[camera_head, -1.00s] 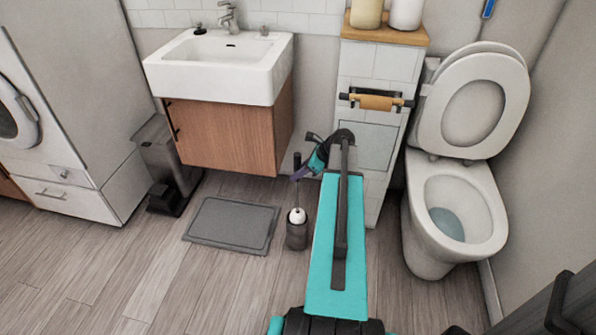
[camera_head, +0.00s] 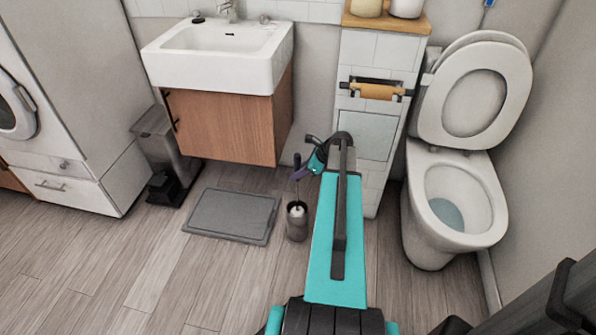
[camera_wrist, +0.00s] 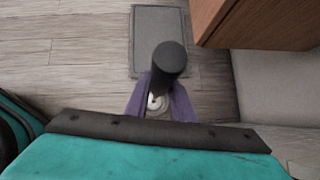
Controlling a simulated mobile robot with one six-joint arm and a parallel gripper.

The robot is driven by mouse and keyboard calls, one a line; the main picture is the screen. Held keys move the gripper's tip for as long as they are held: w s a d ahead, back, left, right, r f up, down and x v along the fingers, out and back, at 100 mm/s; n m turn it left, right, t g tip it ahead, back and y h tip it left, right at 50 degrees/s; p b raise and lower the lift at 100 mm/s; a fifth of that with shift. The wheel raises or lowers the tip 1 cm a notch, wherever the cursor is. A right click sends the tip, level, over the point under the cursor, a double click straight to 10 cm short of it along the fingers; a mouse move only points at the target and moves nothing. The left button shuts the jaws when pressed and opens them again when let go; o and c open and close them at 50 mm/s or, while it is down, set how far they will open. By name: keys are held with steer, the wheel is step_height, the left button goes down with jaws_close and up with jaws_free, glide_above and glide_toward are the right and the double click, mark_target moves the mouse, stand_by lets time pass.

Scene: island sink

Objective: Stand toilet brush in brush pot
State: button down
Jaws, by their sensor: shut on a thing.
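The toilet brush (camera_head: 297,163) stands about upright, with a dark handle and a white head. The dark brush pot (camera_head: 297,229) stands on the floor below it. The white head is inside the pot's mouth, its top still showing at the rim; whether it touches the bottom is hidden. My gripper (camera_head: 298,174) is shut on the handle above the pot. In the wrist view, the handle's dark end (camera_wrist: 169,58) points at the camera between purple fingers, and part of the white head shows below it.
A grey mat (camera_head: 232,216) lies left of the pot. A sink cabinet (camera_head: 225,125) hangs behind it, with a pedal bin (camera_head: 163,150) to the left. A tiled column (camera_head: 372,135) and a toilet (camera_head: 452,210) stand to the right. The floor in front is clear.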

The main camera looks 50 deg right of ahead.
steer(key=shift+s+a+f, duration=0.1)
steer(key=shift+f, duration=1.4)
steer(key=c, duration=1.4)
jaws_free()
steer(key=shift+f, duration=0.15)
steer(key=shift+c, duration=0.2)
steer(key=shift+r, duration=0.2)
steer(key=shift+r, duration=0.1)
steer(key=shift+s+d+r, duration=0.25)
steer(key=shift+s+r, duration=0.05)
steer(key=shift+r, duration=0.35)
steer(key=p+v, duration=0.2)
steer(key=v, duration=1)
steer(key=shift+p, duration=0.35)
steer(key=shift+s, duration=0.15)
